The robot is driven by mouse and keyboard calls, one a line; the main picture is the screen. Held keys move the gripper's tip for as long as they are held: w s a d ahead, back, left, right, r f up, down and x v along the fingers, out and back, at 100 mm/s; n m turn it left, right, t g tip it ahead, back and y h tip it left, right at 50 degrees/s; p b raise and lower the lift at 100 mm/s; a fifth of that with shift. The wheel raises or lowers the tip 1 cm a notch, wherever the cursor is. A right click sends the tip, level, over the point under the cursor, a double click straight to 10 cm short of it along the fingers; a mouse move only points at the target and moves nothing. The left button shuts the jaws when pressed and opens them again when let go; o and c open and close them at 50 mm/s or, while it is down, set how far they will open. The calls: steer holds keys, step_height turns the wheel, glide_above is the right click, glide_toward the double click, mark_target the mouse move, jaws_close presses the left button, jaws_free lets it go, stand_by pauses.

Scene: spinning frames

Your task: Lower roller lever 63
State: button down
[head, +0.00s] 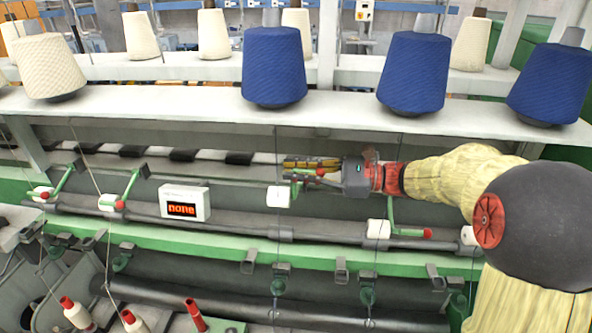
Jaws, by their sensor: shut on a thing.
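My gripper (292,170) reaches in from the right, its fingers pointing left, and is shut on a green roller lever (295,190) just above a white roller (279,197). The red end of this lever (320,172) shows between the fingers; the rest of the grip is partly hidden. No number is readable on the lever. To the right, another green lever with a red handle (427,233) points right beside its white roller (377,229). At left, two more green levers (131,184) (66,178) slant up from their rollers.
A small display (182,203) reading "none" stands left of the gripper. Blue yarn cones (274,68) (414,74) and cream cones (48,67) sit on the shelf (190,106) above. Thin threads run down near the gripper. Red-tipped bobbins (77,312) stand at the lower left.

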steer(key=s+f+n+b, duration=0.1)
steer(key=f+b, duration=0.1)
steer(key=s+f+n+b, duration=0.1)
steer(key=shift+s+a+f+n, duration=0.15)
steer(key=shift+s+a+n, duration=0.1)
steer(key=shift+s+n, duration=0.1)
steer(key=shift+s+a+f+b, duration=0.1)
steer(key=shift+s+f+b, duration=0.45)
steer(key=shift+f, duration=0.35)
steer(key=c, duration=1.9)
jaws_free()
glide_toward(294, 190)
steer(key=s, duration=0.1)
steer(key=s+d, duration=0.1)
steer(key=s, duration=0.1)
steer(key=shift+s+d, duration=0.35)
steer(key=shift+s, duration=0.05)
